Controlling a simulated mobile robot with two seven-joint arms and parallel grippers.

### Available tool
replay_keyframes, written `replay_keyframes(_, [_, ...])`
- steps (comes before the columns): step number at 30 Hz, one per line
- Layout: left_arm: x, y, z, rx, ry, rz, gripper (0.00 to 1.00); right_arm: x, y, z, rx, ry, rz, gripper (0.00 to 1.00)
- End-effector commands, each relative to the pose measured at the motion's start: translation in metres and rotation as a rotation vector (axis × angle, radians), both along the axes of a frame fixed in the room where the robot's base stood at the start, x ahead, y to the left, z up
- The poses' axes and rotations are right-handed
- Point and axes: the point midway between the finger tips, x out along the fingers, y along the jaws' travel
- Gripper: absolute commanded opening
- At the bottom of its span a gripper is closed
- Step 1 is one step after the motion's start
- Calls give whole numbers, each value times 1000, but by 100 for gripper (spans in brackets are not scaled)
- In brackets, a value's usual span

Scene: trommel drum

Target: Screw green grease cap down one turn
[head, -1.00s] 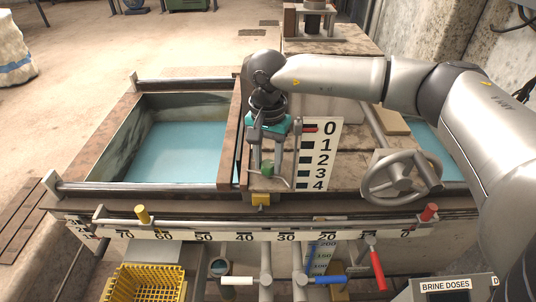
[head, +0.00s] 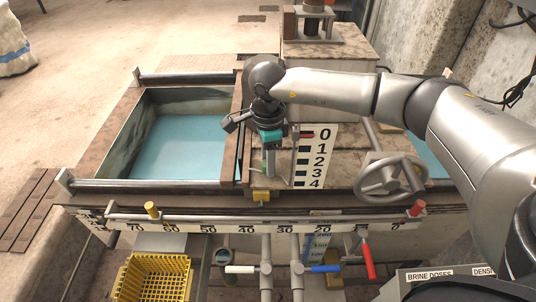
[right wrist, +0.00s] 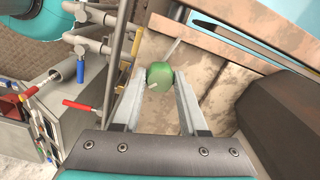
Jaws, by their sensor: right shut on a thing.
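The green grease cap (right wrist: 160,74) shows in the right wrist view between the two fingertips of my right gripper (right wrist: 161,82), which is shut on it. In the head view my right gripper (head: 269,172) points down at the brown deck beside the number board. Its fingers are seen nearly edge-on there and hide the cap. A thin light rod or handle (right wrist: 173,49) runs up and right from the cap in the right wrist view. My left gripper is not in view.
A number board (head: 314,158) stands just right of the gripper, with a grey handwheel (head: 391,180) farther right. An open tank (head: 180,150) of blue liquid lies left. A graduated rail (head: 240,228) and coloured levers are in front.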

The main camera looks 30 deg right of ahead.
Motion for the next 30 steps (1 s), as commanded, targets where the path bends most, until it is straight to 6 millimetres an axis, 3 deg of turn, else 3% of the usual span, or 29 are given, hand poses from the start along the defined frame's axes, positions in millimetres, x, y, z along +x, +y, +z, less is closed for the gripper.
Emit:
replay_keyframes(15, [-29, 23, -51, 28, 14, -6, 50, 0, -1, 2, -2, 1, -455, 0])
replay_keyframes(30, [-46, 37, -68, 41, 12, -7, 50, 0, -1, 1, -2, 0, -652, 0])
